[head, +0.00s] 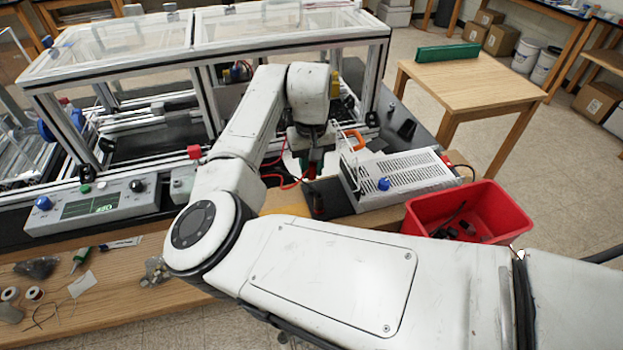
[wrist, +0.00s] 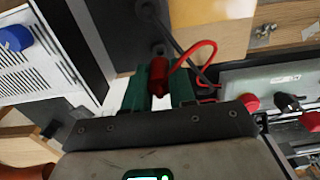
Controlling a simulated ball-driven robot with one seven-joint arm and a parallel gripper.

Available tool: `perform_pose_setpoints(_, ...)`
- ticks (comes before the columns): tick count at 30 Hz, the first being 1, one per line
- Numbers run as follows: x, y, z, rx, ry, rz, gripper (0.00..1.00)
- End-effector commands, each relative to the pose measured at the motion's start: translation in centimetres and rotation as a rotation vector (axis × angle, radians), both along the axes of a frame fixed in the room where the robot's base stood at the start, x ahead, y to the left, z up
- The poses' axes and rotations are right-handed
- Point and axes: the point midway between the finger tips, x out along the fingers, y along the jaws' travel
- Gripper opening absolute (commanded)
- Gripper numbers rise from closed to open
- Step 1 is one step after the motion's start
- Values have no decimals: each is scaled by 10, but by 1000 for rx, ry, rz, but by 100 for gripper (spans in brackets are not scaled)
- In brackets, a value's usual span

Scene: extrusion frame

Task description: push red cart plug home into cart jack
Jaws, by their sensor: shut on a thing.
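The red plug (wrist: 158,72) sits between the green fingers of my gripper (wrist: 158,88) in the wrist view. The gripper is shut on it. A red cable (wrist: 205,46) loops from the plug up and to the right, then down. In the head view my gripper (head: 311,160) is under the end of my arm, between the frame and the white vented box. The red cable (head: 287,183) also shows there, left of the gripper. A dark surface lies just beyond the plug in the wrist view. I cannot make out the cart jack or whether the plug touches it.
The vented box (head: 400,172) with a blue knob stands right of the gripper. A red bin (head: 478,205) holds dark parts. A control box (head: 95,203) and the extrusion frame (head: 205,75) stand to the left and behind. A dark cable (wrist: 180,45) runs near the plug.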

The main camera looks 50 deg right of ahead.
Motion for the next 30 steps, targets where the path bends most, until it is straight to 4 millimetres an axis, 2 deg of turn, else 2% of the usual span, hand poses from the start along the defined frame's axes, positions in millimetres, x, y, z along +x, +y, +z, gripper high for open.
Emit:
perform_pose_setpoints(12, 0, 0, 17, 0, -1, -1, 0)
perform_pose_setpoints(25, 0, 0, 18, -1, -1, 0, 0)
perform_pose_setpoints(30, 1, 1, 24, -1, -1, 3, 0)
